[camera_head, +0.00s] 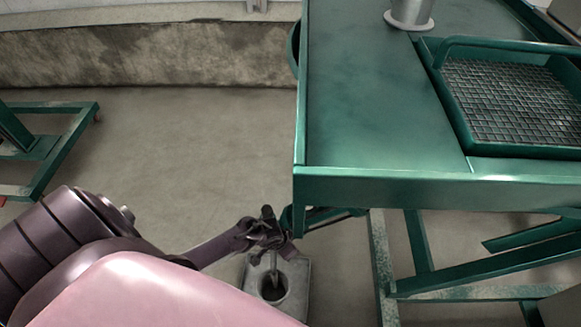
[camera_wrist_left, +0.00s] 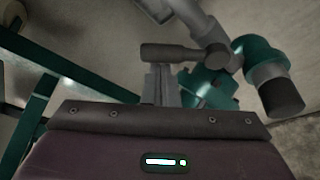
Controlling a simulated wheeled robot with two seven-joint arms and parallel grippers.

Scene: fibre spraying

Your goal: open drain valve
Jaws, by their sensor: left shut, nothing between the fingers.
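The drain valve (camera_wrist_left: 208,82) shows in the left wrist view as a green fitting with a dark grey bar handle (camera_wrist_left: 183,54) at its upper left. My left gripper (camera_wrist_left: 160,82) is shut and empty, its fingertips close to the handle's left part. I cannot tell whether they touch it. In the head view my left gripper (camera_head: 268,228) is beside the near left corner of the green table, over a grey drain box (camera_head: 297,283) with a round opening. There the gripper and arm largely hide the valve. My right gripper is in neither view.
The green table (camera_head: 375,110) fills the upper right, with a mesh tray (camera_head: 515,103) on it and green legs below. A green frame (camera_head: 55,150) stands at far left. Open floor lies between. A pipe with a dark end (camera_wrist_left: 280,95) is right of the valve.

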